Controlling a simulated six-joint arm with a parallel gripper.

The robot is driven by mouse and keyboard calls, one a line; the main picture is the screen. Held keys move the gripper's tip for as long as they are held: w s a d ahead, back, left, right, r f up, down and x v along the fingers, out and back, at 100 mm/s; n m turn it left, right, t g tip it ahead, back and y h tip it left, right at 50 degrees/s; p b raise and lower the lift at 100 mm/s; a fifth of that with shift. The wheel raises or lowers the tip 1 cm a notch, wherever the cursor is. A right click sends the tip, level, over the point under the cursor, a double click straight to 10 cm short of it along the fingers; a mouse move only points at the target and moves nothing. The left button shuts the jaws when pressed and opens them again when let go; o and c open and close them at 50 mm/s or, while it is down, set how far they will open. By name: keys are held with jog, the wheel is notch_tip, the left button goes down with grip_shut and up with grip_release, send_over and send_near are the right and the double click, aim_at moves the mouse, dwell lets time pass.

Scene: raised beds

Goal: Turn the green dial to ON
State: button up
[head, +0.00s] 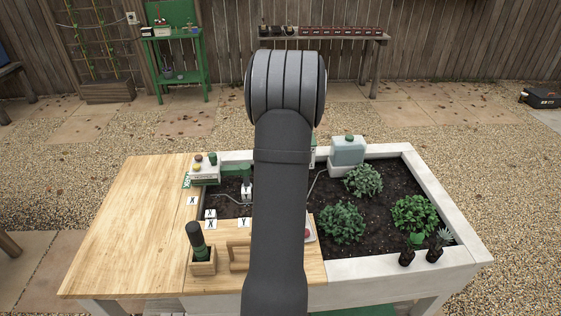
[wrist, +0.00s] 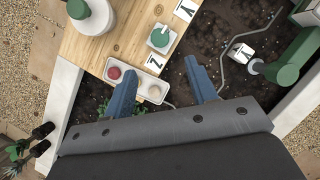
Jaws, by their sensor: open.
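In the wrist view a round green knob-like piece (wrist: 160,38) sits on a small white plate on the wooden top, between two letter cards. It may be the green dial; I can read no ON mark or pointer. My gripper (wrist: 160,69) is open and empty, its blue fingers apart; the green piece appears beyond the fingertips in the picture. My arm hides this area and the gripper in the head view. A larger green fitting (wrist: 285,72) stands at the right of the wrist view. A control box (head: 205,173) with coloured knobs stands at the bed's left in the head view.
A white tray (wrist: 135,82) with red and pale round pieces lies near the fingers. A green-and-white cylinder (wrist: 92,17) stands on the wood. Plants (head: 342,222) fill the bed's right side. The wooden top's left part (head: 130,230) is clear.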

jog(key=v, duration=0.6)
jog(key=shift+f, duration=0.15)
jog(key=x, duration=1.7)
jog(key=shift+f, duration=0.2)
